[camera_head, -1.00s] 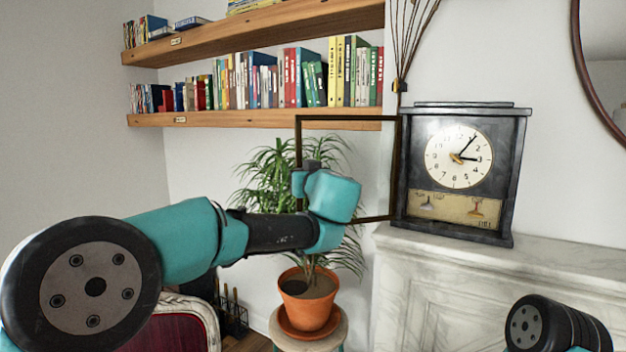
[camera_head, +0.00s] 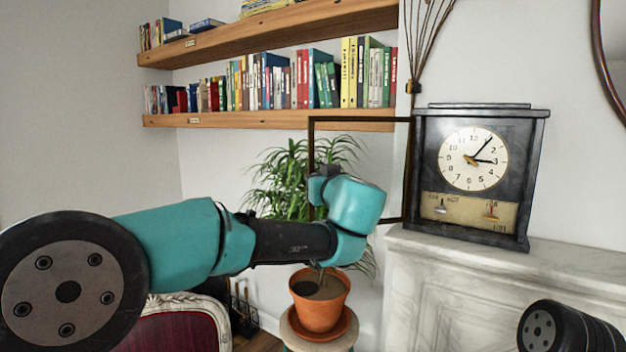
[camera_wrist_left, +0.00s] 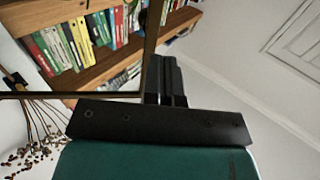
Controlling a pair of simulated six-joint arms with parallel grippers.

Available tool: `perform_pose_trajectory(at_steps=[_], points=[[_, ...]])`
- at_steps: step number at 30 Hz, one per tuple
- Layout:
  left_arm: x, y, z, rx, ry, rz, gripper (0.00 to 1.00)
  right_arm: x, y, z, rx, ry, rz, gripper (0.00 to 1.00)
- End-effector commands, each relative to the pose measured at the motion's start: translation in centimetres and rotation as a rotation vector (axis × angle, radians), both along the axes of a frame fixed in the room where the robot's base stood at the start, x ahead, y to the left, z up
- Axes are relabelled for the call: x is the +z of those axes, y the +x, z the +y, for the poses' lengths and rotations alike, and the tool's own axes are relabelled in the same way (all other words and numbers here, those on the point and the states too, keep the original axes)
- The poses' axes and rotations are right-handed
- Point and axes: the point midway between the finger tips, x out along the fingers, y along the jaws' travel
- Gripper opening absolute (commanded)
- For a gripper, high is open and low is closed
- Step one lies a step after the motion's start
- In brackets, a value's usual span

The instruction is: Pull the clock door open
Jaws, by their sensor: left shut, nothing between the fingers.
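The black mantel clock (camera_head: 428,165) stands upright on the mantel, its white dial and lower panel uncovered. Its glazed door (camera_head: 360,119), a thin dark frame, stands wide open, swung out to the left from the clock's left side. My left wrist is in front of the door's lower left part in the head view and hides that corner. My left gripper's black fingers (camera_wrist_left: 168,62) are shut and empty in the left wrist view, close beside a dark bar of the door frame (camera_wrist_left: 151,45); I cannot tell whether they touch. My right gripper is out of view.
The white marble mantel (camera_head: 570,262) carries the clock. Dried stems (camera_head: 425,45) rise behind it. Bookshelves (camera_head: 270,118) hang behind the door, and a potted plant (camera_head: 319,305) stands on a stool below. A red chair (camera_head: 180,328) is at lower left.

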Motion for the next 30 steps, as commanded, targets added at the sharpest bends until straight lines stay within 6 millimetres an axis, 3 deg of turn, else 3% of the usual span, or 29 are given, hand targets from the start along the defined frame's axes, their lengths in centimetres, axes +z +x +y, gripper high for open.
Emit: perform_pose_trajectory(at_steps=[9, 15, 30], points=[[0.1, -5.9, -1.9, -0.002, 0.000, -0.001, 0.00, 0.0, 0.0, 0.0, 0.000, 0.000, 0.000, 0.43], [0.1, -8.2, -2.7, -0.001, 0.000, -0.001, 0.00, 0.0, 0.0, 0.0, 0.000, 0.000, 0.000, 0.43], [-0.5, -8.5, -2.7, -0.001, 0.005, 0.015, 0.00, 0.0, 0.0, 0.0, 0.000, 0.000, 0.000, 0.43]])
